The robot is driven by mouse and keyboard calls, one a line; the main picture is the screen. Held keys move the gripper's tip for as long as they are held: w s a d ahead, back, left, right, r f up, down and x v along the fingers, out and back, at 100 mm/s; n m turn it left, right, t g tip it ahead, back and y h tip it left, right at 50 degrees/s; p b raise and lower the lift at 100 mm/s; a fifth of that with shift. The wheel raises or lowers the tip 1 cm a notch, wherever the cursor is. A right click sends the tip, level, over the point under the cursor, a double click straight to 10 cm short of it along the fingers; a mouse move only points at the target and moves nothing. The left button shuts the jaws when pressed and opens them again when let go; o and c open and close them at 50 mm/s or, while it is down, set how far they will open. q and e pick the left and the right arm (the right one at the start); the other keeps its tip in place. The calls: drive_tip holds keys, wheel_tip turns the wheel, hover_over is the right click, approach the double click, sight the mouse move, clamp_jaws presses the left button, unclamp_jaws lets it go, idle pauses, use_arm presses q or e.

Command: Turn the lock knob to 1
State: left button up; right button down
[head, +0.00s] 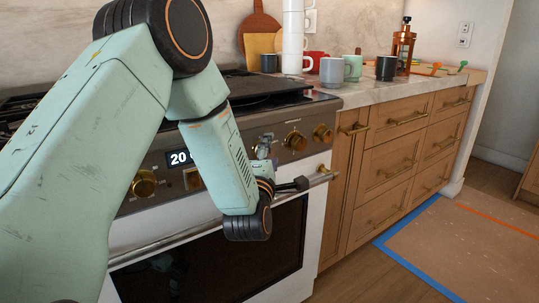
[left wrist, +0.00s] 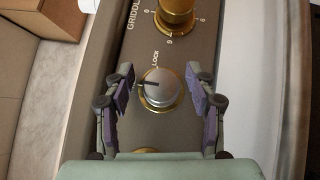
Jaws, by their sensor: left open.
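The lock knob (left wrist: 159,88) is a round silver cap on a gold ring, beside the printed word LOCK. Its dark pointer line points to the left in the left wrist view. No numeral 1 can be read beside it. My left gripper (left wrist: 160,82) is open, with one finger on each side of the knob and a visible gap on both sides. In the head view my left arm reaches across to the stove's control panel (head: 222,137), and its forearm hides part of the panel. My right gripper is in neither view.
A gold griddle knob (left wrist: 175,14) is close to the lock knob. In the head view, more gold knobs (head: 296,141) line the panel above the oven handle (head: 318,178). Mugs (head: 333,70) and a bottle (head: 403,48) stand on the counter to the right.

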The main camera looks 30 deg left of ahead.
use_arm(q)
drive_tip(key=c, duration=1.2)
drive_tip(key=shift+o, duration=0.2)
drive_tip(key=shift+r+p, duration=0.1)
drive_tip(key=shift+p, duration=0.6)
drive_tip(key=m+g+h+p, duration=0.1)
drive_tip(key=m+g+p, duration=0.6)
drive_tip(key=p, duration=1.3)
drive_tip(key=shift+g+p, duration=0.35)
drive_tip(key=shift+g, duration=0.55)
drive_tip(key=shift+f+m+g+p, duration=0.25)
drive_tip(key=shift+m+g+p, duration=0.4)
drive_tip(key=shift+p, duration=0.5)
drive_tip(key=shift+s, duration=0.1)
drive_tip(key=o, duration=1.2)
drive_tip(key=shift+c, duration=0.2)
